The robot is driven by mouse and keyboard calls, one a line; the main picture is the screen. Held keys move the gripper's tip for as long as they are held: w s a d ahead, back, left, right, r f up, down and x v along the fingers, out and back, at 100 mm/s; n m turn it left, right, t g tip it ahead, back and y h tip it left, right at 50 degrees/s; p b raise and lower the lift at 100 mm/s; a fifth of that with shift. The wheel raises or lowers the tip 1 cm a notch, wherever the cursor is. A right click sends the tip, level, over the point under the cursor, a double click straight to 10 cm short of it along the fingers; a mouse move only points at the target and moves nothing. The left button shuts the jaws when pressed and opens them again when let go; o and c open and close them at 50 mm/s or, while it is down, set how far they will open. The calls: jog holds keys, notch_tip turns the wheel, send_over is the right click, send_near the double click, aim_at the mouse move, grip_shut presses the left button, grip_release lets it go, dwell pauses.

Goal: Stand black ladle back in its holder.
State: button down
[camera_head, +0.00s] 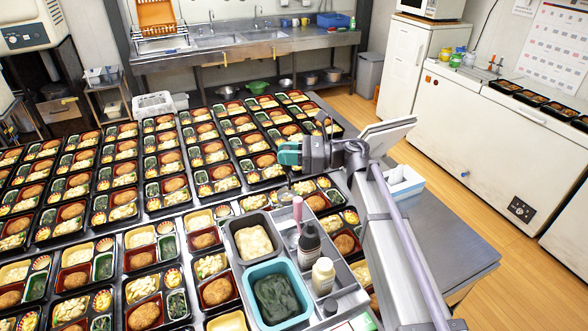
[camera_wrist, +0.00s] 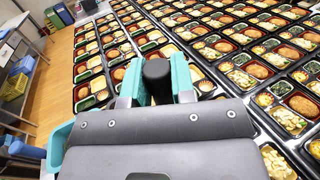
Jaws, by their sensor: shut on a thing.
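My gripper (camera_head: 290,153), with teal fingertips, is above the trays near the middle of the head view. In the wrist view my gripper (camera_wrist: 157,88) is shut on the black ladle (camera_wrist: 157,72), of which only a thick, dark, rounded end shows between the fingers. The rest of the ladle is hidden, and I cannot make out its bowl in the head view. A grey caddy (camera_head: 352,296) stands below and right of the gripper in the head view, with bottles and a pink-handled tool in it. I cannot tell whether it is the ladle's holder; the gripper is apart from it.
Many filled bento trays (camera_head: 125,190) cover the table. A teal tub (camera_head: 250,292) of dark food and a grey tub (camera_head: 236,222) of pale food stand beside the caddy. A dark bottle (camera_head: 309,245) and a cream bottle (camera_head: 323,277) stand upright. Bare tabletop (camera_head: 450,245) lies at right.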

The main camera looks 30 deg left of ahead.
jog(key=shift+a, duration=0.3)
notch_tip(320, 180, down, 9)
jog(key=b, duration=0.9)
jog(key=shift+d+f+b, duration=0.1)
jog(key=shift+f+b, duration=0.1)
jog(key=shift+b, duration=0.1)
jog(key=shift+r, duration=0.1)
jog(key=c, duration=0.9)
grip_release()
jog(key=shift+o, duration=0.2)
jog(key=v, duration=1)
jog(key=shift+w+d, duration=0.2)
jog(key=shift+d, duration=0.1)
